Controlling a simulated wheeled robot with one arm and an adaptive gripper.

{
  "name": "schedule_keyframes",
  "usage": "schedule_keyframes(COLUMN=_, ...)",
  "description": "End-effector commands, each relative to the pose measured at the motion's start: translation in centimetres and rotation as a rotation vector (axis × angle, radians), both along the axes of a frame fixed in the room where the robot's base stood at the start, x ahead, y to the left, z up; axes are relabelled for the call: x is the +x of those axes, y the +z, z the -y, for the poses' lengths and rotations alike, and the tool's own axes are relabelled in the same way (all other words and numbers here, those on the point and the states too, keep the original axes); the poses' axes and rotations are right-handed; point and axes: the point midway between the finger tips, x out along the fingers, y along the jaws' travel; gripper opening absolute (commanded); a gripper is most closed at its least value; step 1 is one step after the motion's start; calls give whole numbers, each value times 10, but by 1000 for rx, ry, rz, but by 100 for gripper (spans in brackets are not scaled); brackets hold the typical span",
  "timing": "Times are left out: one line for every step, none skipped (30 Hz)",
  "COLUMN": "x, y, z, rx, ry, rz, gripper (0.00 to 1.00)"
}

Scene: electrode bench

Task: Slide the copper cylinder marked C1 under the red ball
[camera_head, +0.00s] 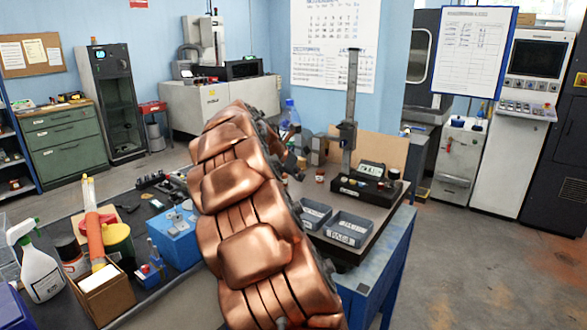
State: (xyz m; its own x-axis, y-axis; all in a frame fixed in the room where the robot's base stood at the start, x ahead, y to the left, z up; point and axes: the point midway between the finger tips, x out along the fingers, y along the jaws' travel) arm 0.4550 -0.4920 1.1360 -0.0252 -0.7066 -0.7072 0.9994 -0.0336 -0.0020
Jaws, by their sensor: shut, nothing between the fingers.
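I cannot make out a copper cylinder marked C1 or a red ball in the head view. A large copper-coloured segmented body (250,250) fills the middle foreground, leaning up and to the left, and hides part of the benches behind it; I cannot tell whether it is part of my arm. A small reddish-brown item (320,174) stands on the right bench (372,222), too small to identify.
The left dark bench carries a spray bottle (40,268), an orange tube (94,238) and a blue box (176,236). Open floor (480,270) lies at right.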

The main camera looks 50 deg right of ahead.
Motion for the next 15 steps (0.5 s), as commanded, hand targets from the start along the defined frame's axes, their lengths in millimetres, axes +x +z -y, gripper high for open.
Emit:
schedule_keyframes(x=-1, y=-5, z=8, rx=0, ry=-3, rz=-1, gripper=0)
schedule_keyframes(x=-2, y=-8, z=11, rx=0, ry=-2, rz=-1, gripper=0)
schedule_keyframes(x=-2, y=-14, z=16, rx=1, ry=-4, rz=-1, gripper=0)
schedule_keyframes(x=-2, y=-18, z=20, rx=2, ry=-4, rz=-2, gripper=0)
schedule_keyframes(x=-3, y=-22, z=23, rx=2, ry=-4, rz=-3, gripper=0)
schedule_keyframes(x=-3, y=-27, z=29, rx=2, ry=-4, rz=-3, gripper=0)
schedule_keyframes(x=-3, y=-31, z=32, rx=2, ry=-3, rz=-3, gripper=0)
schedule_keyframes(x=-3, y=-35, z=36, rx=2, ry=-3, rz=-1, gripper=0)
schedule_keyframes(x=-2, y=-35, z=42, rx=1, ry=-3, rz=1, gripper=0)
schedule_keyframes(x=-2, y=-33, z=46, rx=1, ry=-1, rz=3, gripper=0)
schedule_keyframes(x=-2, y=-33, z=49, rx=0, ry=-1, rz=3, gripper=0)
schedule_keyframes(x=-2, y=-32, z=54, rx=0, ry=-1, rz=4, gripper=0)
schedule_keyframes(x=-2, y=-32, z=57, rx=0, ry=-1, rz=4, gripper=0)
schedule_keyframes(x=-2, y=-33, z=60, rx=-1, ry=-1, rz=3, gripper=0)
schedule_keyframes(x=-3, y=-33, z=63, rx=-1, ry=-2, rz=2, gripper=0)
